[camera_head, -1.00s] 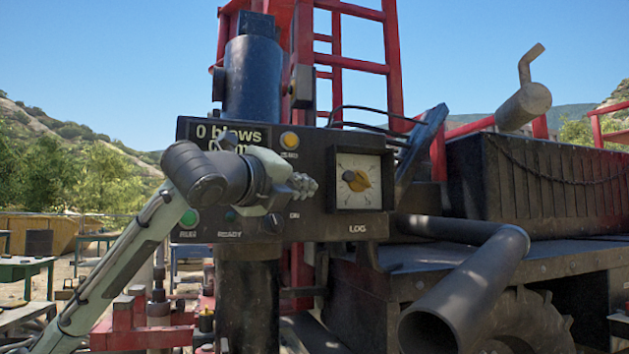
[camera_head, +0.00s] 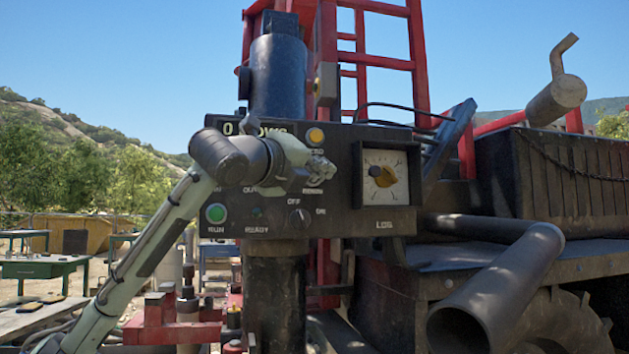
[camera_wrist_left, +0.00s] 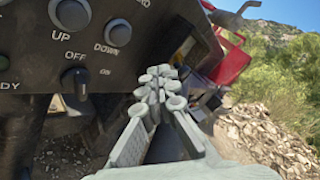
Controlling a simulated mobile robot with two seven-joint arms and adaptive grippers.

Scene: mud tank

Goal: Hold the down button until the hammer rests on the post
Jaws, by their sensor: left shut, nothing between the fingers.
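The grey DOWN button (camera_wrist_left: 118,33) is on the dark control panel (camera_wrist_left: 30,50) in the left wrist view, right of the UP button (camera_wrist_left: 70,15). My left gripper (camera_wrist_left: 163,85) is shut and empty, its tips right of and below the DOWN button in that view; contact is not visible. In the head view my left gripper (camera_head: 320,167) is in front of the panel, hiding part of the button area. A dark blue cylinder (camera_head: 278,75) stands upright above the panel and a black column (camera_head: 275,295) below it. I cannot tell which is hammer or post. My right gripper is not seen.
An OFF/ON switch (camera_head: 300,217), green RUN button (camera_head: 216,213), orange button (camera_head: 316,136) and dial gauge (camera_head: 400,190) crowd the panel. A grey pipe (camera_head: 505,280) juts out at right. The display is partly hidden by my arm.

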